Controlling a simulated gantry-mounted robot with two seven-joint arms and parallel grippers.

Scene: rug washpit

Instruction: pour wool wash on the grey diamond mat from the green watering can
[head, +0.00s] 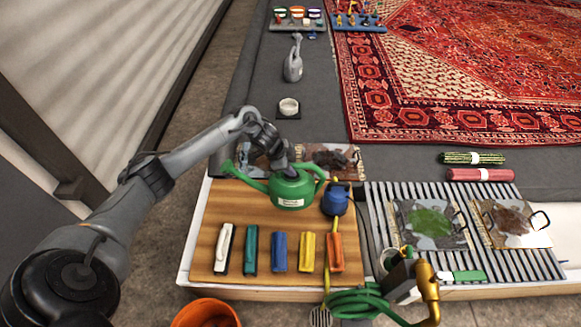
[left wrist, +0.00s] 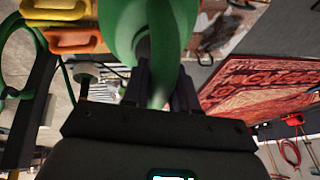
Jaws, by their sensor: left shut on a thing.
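The green watering can (head: 292,192), with a white label and its spout to the left, is over the back of the wooden board (head: 205,250). My left gripper (head: 289,170) is shut on it from above; the left wrist view shows the green handle (left wrist: 158,70) between the fingers. The can looks about upright; I cannot tell whether it touches the board. Small patterned mats lie behind it: one partly hidden by my arm, one with dark stains (head: 335,160). Two more, green-stained (head: 430,224) and brown-stained (head: 512,222), lie on the striped rack. I cannot tell which is the grey diamond mat. My right gripper is out of view.
A blue jug (head: 335,200) stands close right of the can. Several coloured brushes (head: 279,252) lie along the board's front. A green hose with a brass nozzle (head: 428,285) is at front right. A white bowl (head: 289,106) and grey can (head: 293,62) stand farther back.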

